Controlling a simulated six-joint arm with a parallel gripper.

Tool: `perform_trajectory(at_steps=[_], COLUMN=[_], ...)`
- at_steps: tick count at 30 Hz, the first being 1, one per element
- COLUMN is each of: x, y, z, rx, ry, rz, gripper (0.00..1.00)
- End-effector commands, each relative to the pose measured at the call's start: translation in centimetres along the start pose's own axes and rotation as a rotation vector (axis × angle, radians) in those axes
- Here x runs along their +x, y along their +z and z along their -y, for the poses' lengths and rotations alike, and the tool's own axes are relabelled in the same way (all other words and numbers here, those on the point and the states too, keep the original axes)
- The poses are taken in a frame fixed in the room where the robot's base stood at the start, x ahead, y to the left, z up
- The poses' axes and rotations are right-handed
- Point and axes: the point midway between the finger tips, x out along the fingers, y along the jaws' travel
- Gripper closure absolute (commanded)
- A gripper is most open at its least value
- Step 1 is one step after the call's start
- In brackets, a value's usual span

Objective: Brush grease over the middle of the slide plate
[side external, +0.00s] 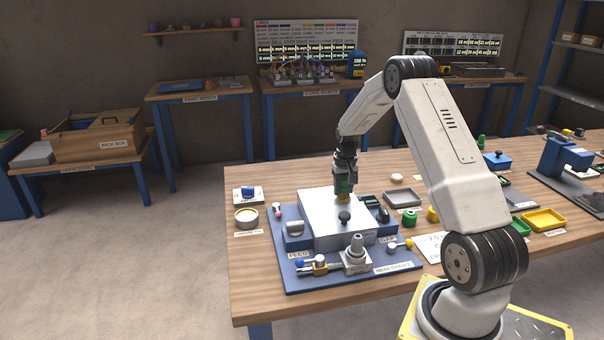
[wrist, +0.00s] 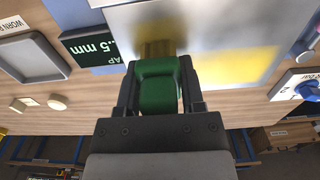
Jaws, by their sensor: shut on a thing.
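My gripper (side external: 345,180) is shut on the green handle of a brush (wrist: 158,92), which points down at the slide plate. The brush's tan bristles (wrist: 157,49) are at the plate's surface in the wrist view and seem to touch it. The slide plate (side external: 318,215) is a pale metal block top on the blue-based machine. In the wrist view the slide plate (wrist: 190,22) bears a yellow grease patch (wrist: 240,68) to the right of the bristles. The side view shows little of the patch. A round tin (side external: 246,216) with yellowish contents stands left of the machine.
Bare wood lies behind the machine.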

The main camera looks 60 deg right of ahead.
Motion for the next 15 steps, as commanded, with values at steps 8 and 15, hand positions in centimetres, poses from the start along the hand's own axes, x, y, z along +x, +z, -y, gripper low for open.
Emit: perform_trajectory(at_steps=[8,15], x=[0.2,0.2], y=[0.1,0.1], z=[2.7,4.9], rx=[-0.002,-0.003], ry=[-0.001,-0.001], rz=[0.005,0.004], gripper=[1.0,1.0])
